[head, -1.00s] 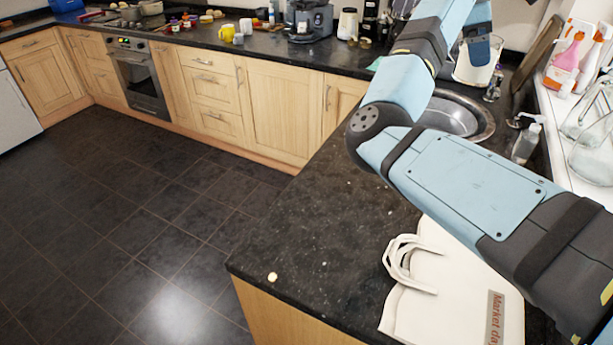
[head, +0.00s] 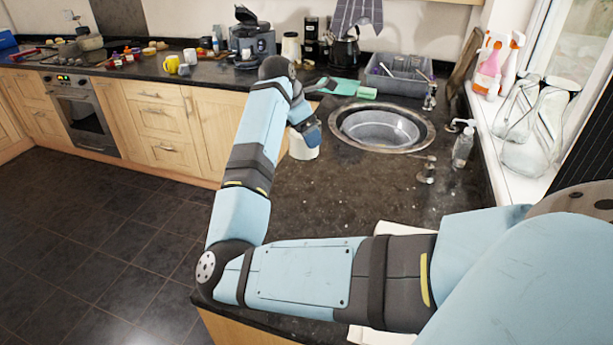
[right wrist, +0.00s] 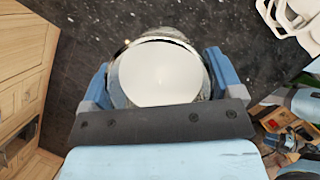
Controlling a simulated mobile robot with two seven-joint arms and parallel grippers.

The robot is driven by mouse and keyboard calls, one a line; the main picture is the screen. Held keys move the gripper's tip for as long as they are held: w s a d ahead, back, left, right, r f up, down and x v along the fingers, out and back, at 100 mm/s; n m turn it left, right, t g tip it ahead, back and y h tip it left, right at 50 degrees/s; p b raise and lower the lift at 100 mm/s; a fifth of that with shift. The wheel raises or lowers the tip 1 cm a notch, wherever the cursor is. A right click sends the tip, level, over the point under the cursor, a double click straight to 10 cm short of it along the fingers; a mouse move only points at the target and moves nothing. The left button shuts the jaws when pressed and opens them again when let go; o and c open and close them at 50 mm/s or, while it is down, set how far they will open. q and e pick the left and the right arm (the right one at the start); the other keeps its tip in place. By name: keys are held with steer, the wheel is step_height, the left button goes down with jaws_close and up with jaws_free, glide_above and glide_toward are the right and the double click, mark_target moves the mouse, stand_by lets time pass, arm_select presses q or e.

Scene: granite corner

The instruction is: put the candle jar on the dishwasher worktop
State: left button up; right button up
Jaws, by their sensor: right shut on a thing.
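The candle jar (head: 304,148), white in the head view, is in my right gripper (head: 309,128), left of the sink. In the right wrist view its round white top (right wrist: 160,75) with a shiny rim sits between the two blue fingers of my right gripper (right wrist: 158,85), which is shut on it. The jar is over the dark speckled granite worktop (head: 330,205); I cannot tell whether it touches it. No dishwasher front can be made out.

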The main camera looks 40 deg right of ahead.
step_height(320, 180, down, 17)
steer(key=shift+w+f+p, duration=0.1)
steer(key=shift+p, duration=1)
steer(key=shift+f, duration=0.1)
steer(key=o, duration=0.9)
steer(key=shift+o, duration=0.2)
